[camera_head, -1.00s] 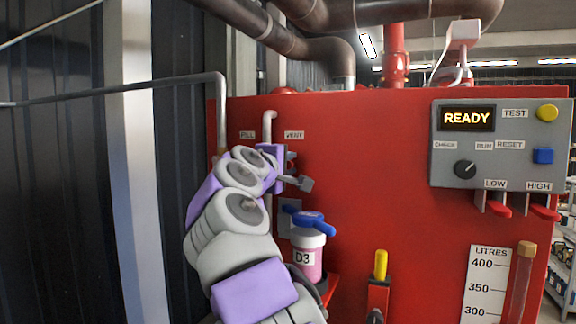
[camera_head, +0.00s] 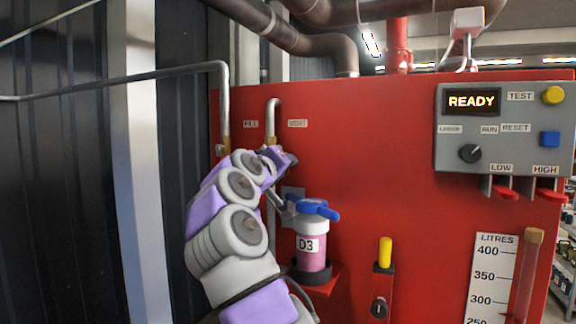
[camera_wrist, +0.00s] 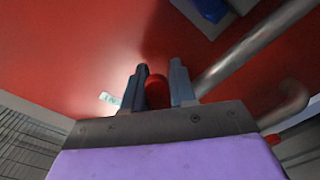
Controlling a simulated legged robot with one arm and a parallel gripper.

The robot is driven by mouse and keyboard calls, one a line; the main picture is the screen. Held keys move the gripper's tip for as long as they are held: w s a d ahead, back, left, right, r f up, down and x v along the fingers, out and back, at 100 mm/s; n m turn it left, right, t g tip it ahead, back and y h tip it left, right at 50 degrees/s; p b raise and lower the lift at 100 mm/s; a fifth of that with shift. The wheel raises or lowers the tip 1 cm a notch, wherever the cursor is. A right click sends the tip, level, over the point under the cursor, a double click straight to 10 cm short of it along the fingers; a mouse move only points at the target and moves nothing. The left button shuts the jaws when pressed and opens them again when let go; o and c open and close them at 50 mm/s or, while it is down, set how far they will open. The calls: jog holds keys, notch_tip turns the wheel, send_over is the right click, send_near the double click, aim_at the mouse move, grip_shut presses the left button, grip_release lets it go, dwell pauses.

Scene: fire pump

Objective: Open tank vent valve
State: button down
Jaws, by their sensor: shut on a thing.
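The vent pipe (camera_head: 271,118) rises at the upper left of the red tank, beside the VENT label (camera_head: 298,123). My gripper (camera_wrist: 159,67) is at this pipe, below the label. In the wrist view, its two dark fingers stand on either side of a small red handle (camera_wrist: 156,93), and it is shut on it. The handle sits beside the grey vent pipe (camera_wrist: 262,103).
A D3 bottle (camera_head: 312,250) with a blue handle (camera_head: 315,209) stands on a red bracket just below and right of my wrist. The FILL pipe (camera_head: 224,110) is close on the left. A control panel (camera_head: 505,128) reading READY is at the upper right.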

jog(key=shift+a+f+m, duration=0.2)
jog(key=shift+f+m, duration=0.05)
jog(key=shift+m, duration=0.05)
dwell(0.4)
jog(key=c, duration=1)
grip_release()
jog(key=shift+r, duration=0.1)
